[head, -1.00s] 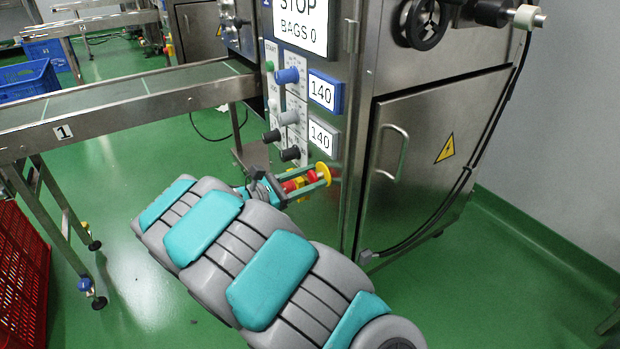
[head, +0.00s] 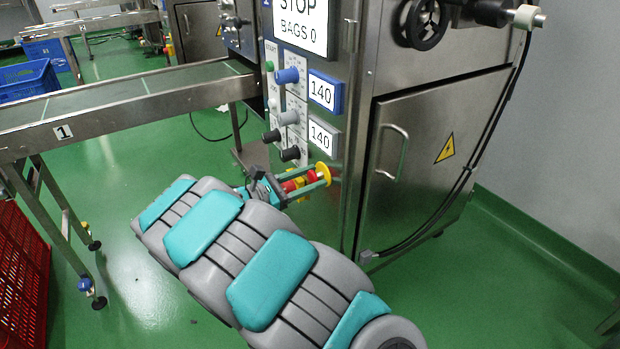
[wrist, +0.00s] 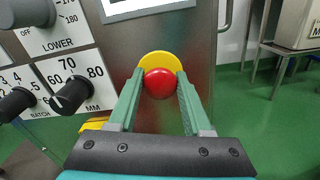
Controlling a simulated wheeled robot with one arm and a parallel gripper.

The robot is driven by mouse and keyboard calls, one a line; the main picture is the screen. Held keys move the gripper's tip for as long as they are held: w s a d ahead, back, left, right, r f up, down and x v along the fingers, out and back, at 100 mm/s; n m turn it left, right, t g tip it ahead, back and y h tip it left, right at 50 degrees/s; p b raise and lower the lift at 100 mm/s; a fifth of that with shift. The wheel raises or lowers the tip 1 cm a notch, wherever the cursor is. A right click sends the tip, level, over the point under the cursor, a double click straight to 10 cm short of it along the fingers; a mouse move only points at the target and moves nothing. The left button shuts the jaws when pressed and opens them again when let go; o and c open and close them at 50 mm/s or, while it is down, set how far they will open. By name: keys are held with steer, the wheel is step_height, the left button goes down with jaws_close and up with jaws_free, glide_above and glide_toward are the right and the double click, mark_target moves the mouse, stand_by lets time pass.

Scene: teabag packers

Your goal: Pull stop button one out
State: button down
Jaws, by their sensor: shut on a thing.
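Stop button one is a red mushroom button (wrist: 159,83) on a yellow round plate (wrist: 160,59), low on the steel machine's front panel. In the head view the red button (head: 312,176) shows partly between the fingers, in front of its yellow plate (head: 323,174). My gripper (wrist: 160,88) has its two green fingers on either side of the red head, shut on it. In the head view my gripper (head: 308,180) reaches the panel from the left. How far the button stands out from its plate is hard to tell.
Black knobs (wrist: 72,94) and a blue knob (head: 287,76) sit on the panel above and left of the button. A conveyor (head: 110,108) marked 1 runs to the left. A steel door with a handle (head: 393,150) is on the right. A red crate (head: 22,280) stands lower left.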

steer(key=shift+s+a+r+p, duration=0.15)
steer(key=shift+a+r+p, duration=0.1)
steer(key=shift+p, duration=0.4)
steer(key=shift+s+a+f, duration=0.1)
steer(key=shift+a+f, duration=0.05)
steer(key=shift+f, duration=0.05)
steer(key=shift+c, duration=1.5)
jaws_free()
steer(key=shift+f, duration=0.1)
steer(key=v, duration=0.8)
steer(key=shift+p, duration=0.45)
